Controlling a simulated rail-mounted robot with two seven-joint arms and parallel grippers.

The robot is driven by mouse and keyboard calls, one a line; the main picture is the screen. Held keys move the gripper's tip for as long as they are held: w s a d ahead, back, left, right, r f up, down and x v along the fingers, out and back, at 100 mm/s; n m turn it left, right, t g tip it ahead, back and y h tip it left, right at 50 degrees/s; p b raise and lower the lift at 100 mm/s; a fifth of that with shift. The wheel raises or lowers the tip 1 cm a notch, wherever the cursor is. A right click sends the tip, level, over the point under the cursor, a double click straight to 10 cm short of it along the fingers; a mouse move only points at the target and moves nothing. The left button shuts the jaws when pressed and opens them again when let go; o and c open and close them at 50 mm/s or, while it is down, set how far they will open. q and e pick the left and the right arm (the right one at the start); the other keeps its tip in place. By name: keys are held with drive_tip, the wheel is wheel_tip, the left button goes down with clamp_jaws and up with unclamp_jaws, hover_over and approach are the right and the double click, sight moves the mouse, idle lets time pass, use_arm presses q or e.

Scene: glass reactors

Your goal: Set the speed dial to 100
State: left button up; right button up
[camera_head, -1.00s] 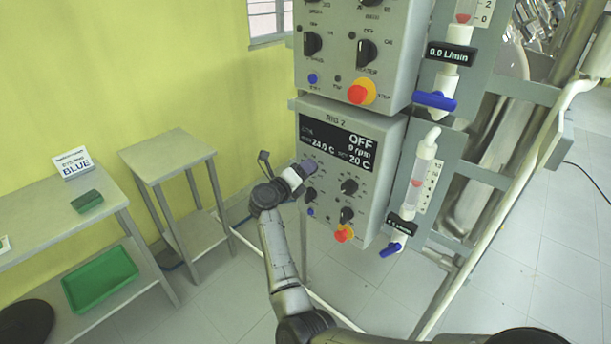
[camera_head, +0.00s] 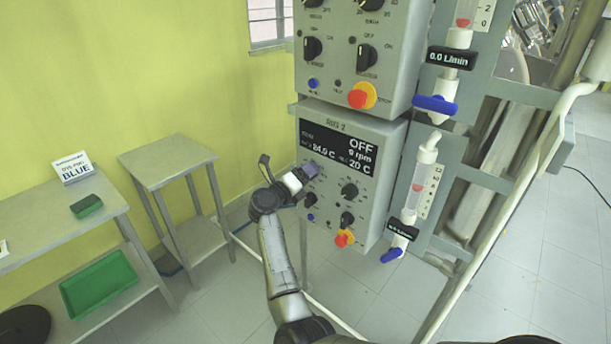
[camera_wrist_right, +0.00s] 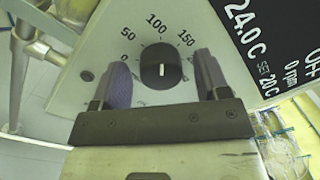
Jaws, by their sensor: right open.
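The speed dial (camera_wrist_right: 160,67) is a round black knob with a white pointer line, on a grey panel with marks 0, 50, 100 and 150 around its left and top. Which end of the line points to the scale is hard to tell. My right gripper (camera_head: 308,172) is at the upper left knob of the RIG 2 box (camera_head: 379,200) and mostly hides it in the head view. In the right wrist view its two purple-grey fingers stand open on either side of the dial, with gaps visible. My left gripper is not in view.
The RIG 2 display (camera_head: 337,149) reads OFF. Other black knobs (camera_head: 349,190) and a red stop button (camera_head: 344,239) sit close by on the same panel. Another control box (camera_head: 335,75) is above. A flow meter (camera_head: 416,190) stands to the right. A side table (camera_head: 165,161) is at left.

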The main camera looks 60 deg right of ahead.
drive_tip(key=w+a+p, duration=0.1)
drive_tip(key=w+a, duration=0.1)
drive_tip(key=a, duration=1.1)
drive_tip(key=shift+a+f, duration=0.3)
drive_tip(key=shift+f, duration=0.1)
drive_tip(key=shift+w, duration=0.1)
drive_tip(key=shift+w, duration=0.1)
